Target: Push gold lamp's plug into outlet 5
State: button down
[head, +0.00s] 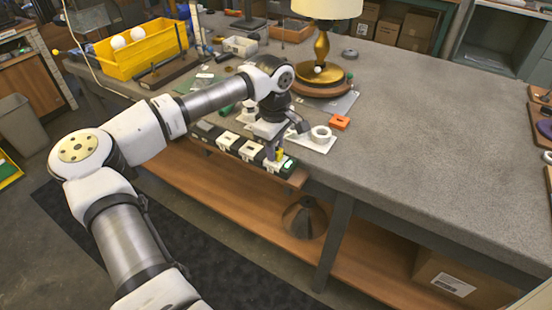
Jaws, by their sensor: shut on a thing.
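A dark power strip (237,153) with several white outlets runs along the bench's front edge. A green-lit part (289,164) shows at its right end. My gripper (274,155) points down over the strip's right end, shut on a small yellow plug (280,153). The plug is just at or above the strip; I cannot tell whether its prongs are in. The outlet under it is mostly hidden, and no outlet numbers are readable.
A white plate with a ring (320,133) and an orange block (340,122) lie right of my gripper. A yellow bin (140,52) with white bulbs stands at the back left. The bench's right side (430,130) is clear. A dark cone-shaped shade (304,217) sits on the lower shelf.

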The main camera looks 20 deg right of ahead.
jog(key=shift+f+b, duration=0.3)
jog(key=shift+f, duration=0.05)
jog(key=shift+s, duration=0.1)
dwell(0.4)
jog(key=c, duration=1.2)
grip_release()
jog(key=shift+o, duration=0.2)
jog(key=shift+r, duration=0.1)
